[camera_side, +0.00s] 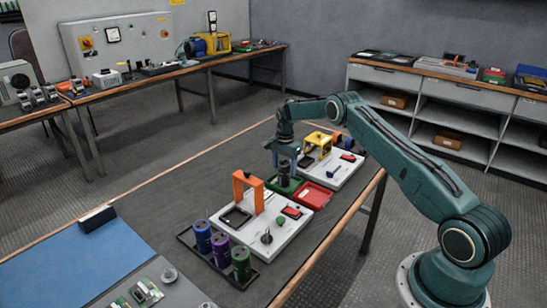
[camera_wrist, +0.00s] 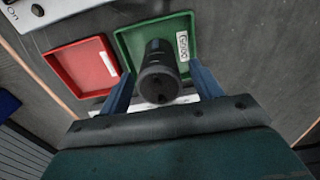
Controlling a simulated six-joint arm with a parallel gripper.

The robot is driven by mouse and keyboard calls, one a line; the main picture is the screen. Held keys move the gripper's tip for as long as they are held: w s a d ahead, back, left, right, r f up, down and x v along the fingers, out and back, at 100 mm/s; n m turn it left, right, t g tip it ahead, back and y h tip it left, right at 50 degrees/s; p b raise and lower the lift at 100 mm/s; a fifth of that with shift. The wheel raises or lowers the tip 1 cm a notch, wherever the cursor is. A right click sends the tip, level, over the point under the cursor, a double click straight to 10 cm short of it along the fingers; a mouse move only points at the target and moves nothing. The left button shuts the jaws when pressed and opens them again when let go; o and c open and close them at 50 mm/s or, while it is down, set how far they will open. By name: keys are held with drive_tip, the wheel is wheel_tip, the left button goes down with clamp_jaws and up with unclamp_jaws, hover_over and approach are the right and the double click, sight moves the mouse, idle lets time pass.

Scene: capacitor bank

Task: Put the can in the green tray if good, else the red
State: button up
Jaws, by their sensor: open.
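A dark can (camera_wrist: 158,72) stands within the green tray (camera_wrist: 127,42), which has a label reading GOOD. In the side view the can (camera_side: 284,174) shows as a dark upright shape over the green tray (camera_side: 273,187), partly hidden by my gripper. The red tray (camera_wrist: 82,68) lies beside the green one and looks empty; it also shows in the side view (camera_side: 315,194). My gripper (camera_wrist: 162,90) is open, with one blue finger on each side of the can and visible gaps between. In the side view my gripper (camera_side: 284,158) is right above the green tray.
A black rack (camera_side: 245,285) holds blue, purple and green cans. A white plate with an orange frame (camera_side: 249,190) stands left of the trays, and another with a yellow frame (camera_side: 318,142) stands behind them. The dark bench is clear toward the back left.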

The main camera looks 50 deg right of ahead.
wheel_tip(320, 180, up, 11)
idle(0.5)
drive_tip(key=shift+r, duration=0.1)
idle(0.4)
drive_tip(key=s+a+r+n+t, duration=0.1)
drive_tip(key=s+a+r+n, duration=0.2)
drive_tip(key=s+a+r, duration=0.4)
drive_tip(key=s+a+r+n+t, duration=0.1)
drive_tip(key=s+a+r+n, duration=0.15)
drive_tip(key=a+r, duration=0.45)
drive_tip(key=s+a+r+n+t, duration=0.1)
drive_tip(key=s+a+r+n, duration=0.25)
drive_tip(key=r, duration=0.65)
drive_tip(key=s+a+r+n+t, duration=0.15)
drive_tip(key=s+a, duration=0.25)
drive_tip(key=s, duration=0.4)
drive_tip(key=s+a+r+n, duration=0.1)
drive_tip(key=s+a+n, duration=0.2)
drive_tip(key=s, duration=0.4)
drive_tip(key=s+a+f+n, duration=0.1)
drive_tip(key=s+f+n, duration=0.1)
drive_tip(key=s, duration=0.4)
drive_tip(key=s+a+f+n+t, duration=0.1)
drive_tip(key=s+a+f+n, duration=0.1)
drive_tip(key=s, duration=0.4)
drive_tip(key=shift+s+a+f, duration=0.2)
drive_tip(key=shift+a+f, duration=0.05)
drive_tip(key=shift+f, duration=0.15)
